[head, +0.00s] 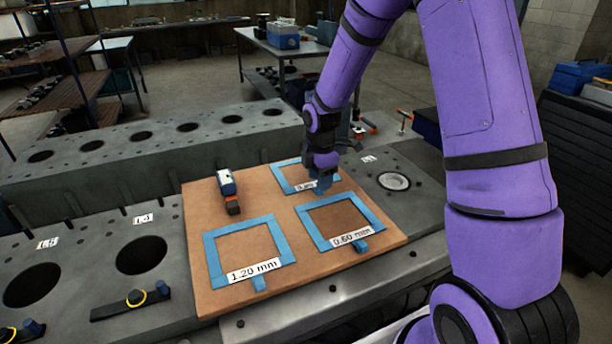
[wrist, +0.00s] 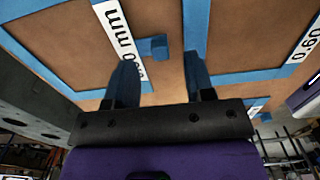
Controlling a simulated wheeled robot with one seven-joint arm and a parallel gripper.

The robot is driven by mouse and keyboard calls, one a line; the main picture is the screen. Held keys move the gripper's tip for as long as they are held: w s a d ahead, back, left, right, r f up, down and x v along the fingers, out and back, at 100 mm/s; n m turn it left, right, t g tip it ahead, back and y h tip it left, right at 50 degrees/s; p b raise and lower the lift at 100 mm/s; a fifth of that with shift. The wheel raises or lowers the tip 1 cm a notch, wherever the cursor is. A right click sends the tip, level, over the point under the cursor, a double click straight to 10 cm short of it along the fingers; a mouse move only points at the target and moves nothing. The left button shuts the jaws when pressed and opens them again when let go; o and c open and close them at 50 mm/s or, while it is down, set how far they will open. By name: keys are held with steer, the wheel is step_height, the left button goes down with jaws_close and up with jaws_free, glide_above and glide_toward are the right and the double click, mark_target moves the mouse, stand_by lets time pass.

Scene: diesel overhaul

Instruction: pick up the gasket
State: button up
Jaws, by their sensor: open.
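Three square blue gasket frames lie flat on a brown board (head: 197,270). The back one (head: 277,180) is partly hidden by my gripper, and its label is too small to read surely. The front left gasket (head: 212,262) is labelled 1.20 mm. The front right gasket (head: 311,228) is labelled 0.60 mm. My gripper (head: 322,187) is low over the near edge of the back gasket. In the wrist view, my gripper (wrist: 160,65) is open, with a blue gasket tab (wrist: 153,47) just beyond and between its fingertips. One finger covers part of that gasket's label.
The board rests on a grey engine block (head: 170,160) with round bores. A bar with a yellow ring (head: 135,297) lies front left. A workbench (head: 285,47) stands behind.

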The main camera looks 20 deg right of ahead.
steer(key=shift+f, duration=1.45)
steer(key=shift+c, duration=0.2)
jaws_close()
steer(key=shift+r, duration=0.15)
